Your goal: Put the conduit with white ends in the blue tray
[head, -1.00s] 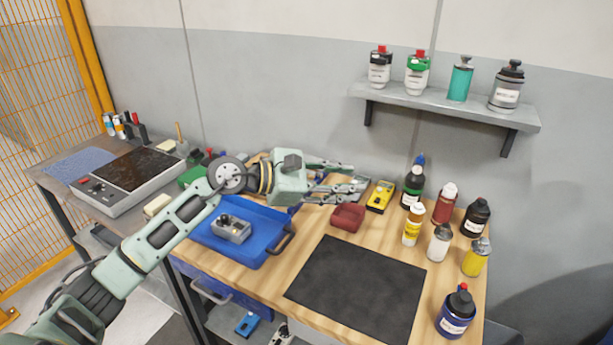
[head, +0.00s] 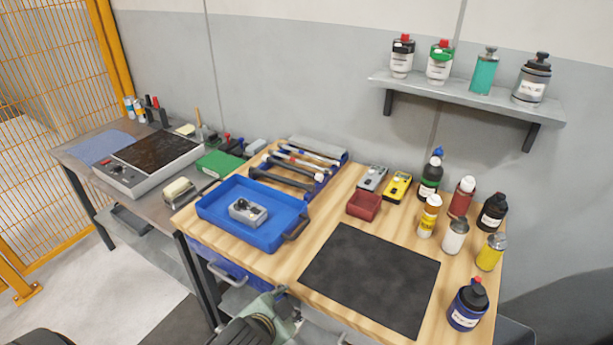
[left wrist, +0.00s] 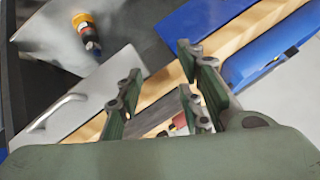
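The blue tray (head: 276,240) lies on the wooden bench with a small grey box (head: 248,211) in it. Behind it, a blue rack (head: 339,165) holds several conduits side by side. One dark conduit (head: 293,167) seems to have white ends; the ends are small and hard to tell apart. In the head view my left arm is low at the bottom, in front of the bench, and its fingers are hidden. In the left wrist view my left gripper (left wrist: 160,88) is open, with nothing between its fingers. My right gripper is not in view.
A grey side table with a hot plate (head: 150,165) stands left. A shelf (head: 470,96) with containers hangs on the wall.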

